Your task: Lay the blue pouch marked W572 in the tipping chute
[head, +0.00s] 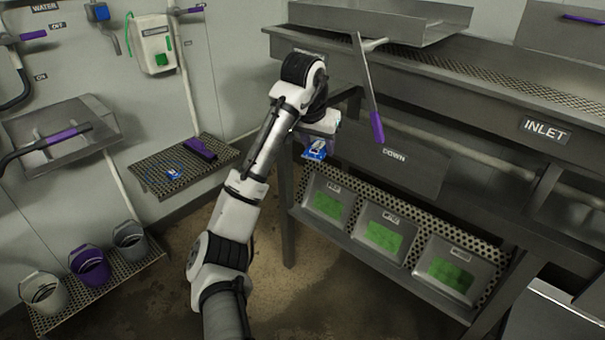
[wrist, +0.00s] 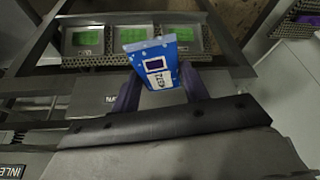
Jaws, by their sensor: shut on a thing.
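My gripper (head: 318,138) is shut on a blue pouch (head: 314,152) in front of the steel bench. The wrist view shows the pouch (wrist: 152,62) upright between the two dark fingers (wrist: 158,84), with white dots, a dark square and a white label whose marking is too small to read surely. A shallow steel trough (head: 400,22), which looks like the tipping chute, sits on top of the bench at the upper right, above and apart from the pouch. A long lever with a purple grip (head: 377,127) hangs at the bench's front.
Another small blue pouch (head: 173,174) lies on a perforated wall shelf (head: 150,185) at left. Three bins with green panels (head: 383,238) stand on the lower bench shelf. Several buckets (head: 90,265) stand at lower left. The floor between is clear.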

